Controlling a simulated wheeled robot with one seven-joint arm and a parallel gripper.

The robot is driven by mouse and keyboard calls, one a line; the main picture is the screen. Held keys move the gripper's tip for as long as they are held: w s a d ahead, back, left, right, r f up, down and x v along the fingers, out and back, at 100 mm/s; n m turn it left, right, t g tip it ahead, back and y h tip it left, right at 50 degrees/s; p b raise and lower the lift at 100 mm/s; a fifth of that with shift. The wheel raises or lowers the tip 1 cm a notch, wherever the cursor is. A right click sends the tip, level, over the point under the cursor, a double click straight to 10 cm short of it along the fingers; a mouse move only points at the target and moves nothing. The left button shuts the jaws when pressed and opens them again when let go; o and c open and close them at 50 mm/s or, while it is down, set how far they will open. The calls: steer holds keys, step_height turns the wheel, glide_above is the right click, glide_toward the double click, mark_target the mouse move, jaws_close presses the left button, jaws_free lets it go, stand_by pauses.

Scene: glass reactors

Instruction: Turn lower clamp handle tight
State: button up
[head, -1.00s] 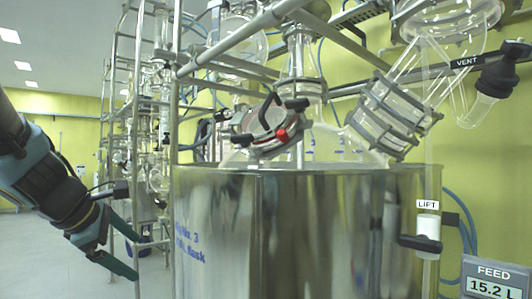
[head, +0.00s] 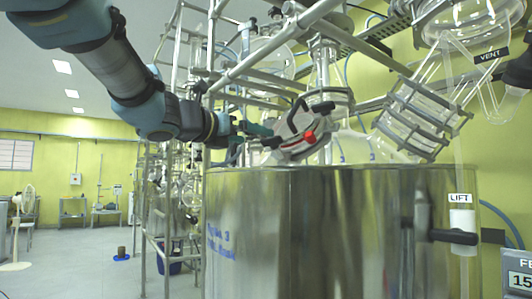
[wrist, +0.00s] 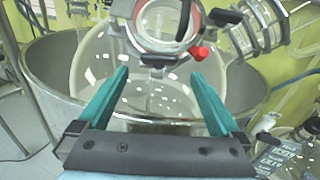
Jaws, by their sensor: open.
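A round clamp (head: 298,146) sits on the angled glass port above the steel vessel. A red knob (head: 309,137) is on its right side. The lower black handle (head: 271,142) is at its lower left; in the wrist view the lower handle (wrist: 155,61) is a dark bar below the ring. My gripper (head: 258,135) reaches in from the left, close to the lower handle. In the wrist view my gripper (wrist: 158,75) is open and empty, its teal fingers on either side of the handle's line. I cannot tell whether they touch it.
The steel vessel (head: 320,230) stands below, with a clear glass dome (wrist: 150,95) inside it. Metal frame bars (head: 270,48) cross above the clamp. A second clamped glass joint (head: 420,112) is to the right. Open floor (head: 80,255) lies at left.

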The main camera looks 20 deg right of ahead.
mark_target(269, 140)
steer(key=p+x, duration=0.1)
steer(key=x, duration=0.7)
steer(key=shift+w+d+p, duration=0.2)
steer(key=shift+d+p, duration=0.05)
steer(key=shift+p, duration=0.15)
steer(key=c, duration=1.1)
